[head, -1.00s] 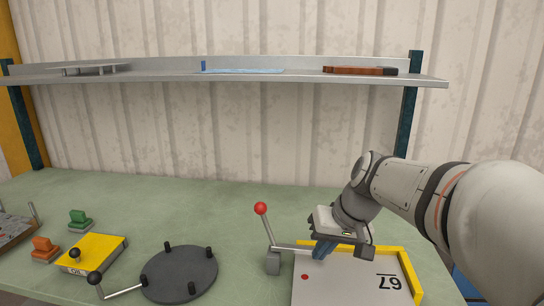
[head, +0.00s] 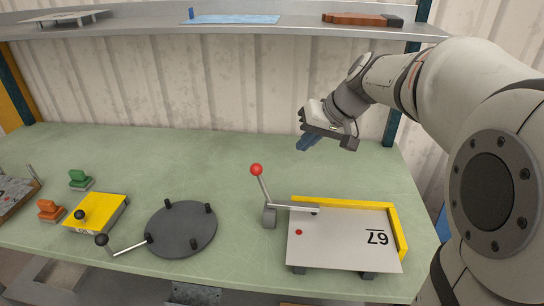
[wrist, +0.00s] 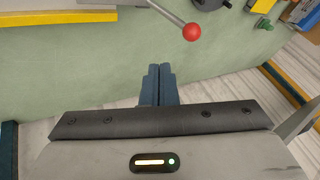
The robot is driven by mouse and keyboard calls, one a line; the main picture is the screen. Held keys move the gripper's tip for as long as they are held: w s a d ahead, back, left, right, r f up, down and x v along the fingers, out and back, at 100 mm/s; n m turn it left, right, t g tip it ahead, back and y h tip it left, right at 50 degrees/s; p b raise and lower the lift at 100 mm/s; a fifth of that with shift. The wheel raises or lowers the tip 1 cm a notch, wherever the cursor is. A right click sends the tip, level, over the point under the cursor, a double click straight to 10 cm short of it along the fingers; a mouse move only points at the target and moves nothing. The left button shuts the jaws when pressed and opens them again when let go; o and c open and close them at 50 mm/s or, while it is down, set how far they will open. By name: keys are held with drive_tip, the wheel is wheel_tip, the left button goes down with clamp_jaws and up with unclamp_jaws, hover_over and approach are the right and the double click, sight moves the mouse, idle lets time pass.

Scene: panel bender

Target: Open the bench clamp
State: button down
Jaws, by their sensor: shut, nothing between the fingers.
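The bench clamp (head: 269,212) stands at the left edge of the white plate marked 67 (head: 340,249). Its lever slants up and left to a red ball knob (head: 256,170), and its grey arm (head: 292,207) reaches right over the plate's back edge. In the wrist view the red knob (wrist: 192,32) and part of its lever show ahead of my fingers, toward the upper right. My gripper (head: 308,141) is above the bench, behind and right of the knob, apart from it. Its blue fingers are together with nothing between them, also in the wrist view (wrist: 159,75).
A yellow L-shaped fence (head: 347,203) borders the plate at back and right. Left of the clamp are a dark round turntable (head: 181,229) with a crank and a yellow box (head: 97,211). A shelf (head: 235,29) runs behind. The bench's back strip is clear.

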drive_tip(key=w+a+f+p, duration=0.2)
drive_tip(key=a+f, duration=0.5)
drive_tip(key=shift+w+a+f, duration=0.25)
drive_tip(key=shift+w+a, duration=0.05)
drive_tip(key=shift+w, duration=0.05)
drive_tip(key=shift+p, duration=0.4)
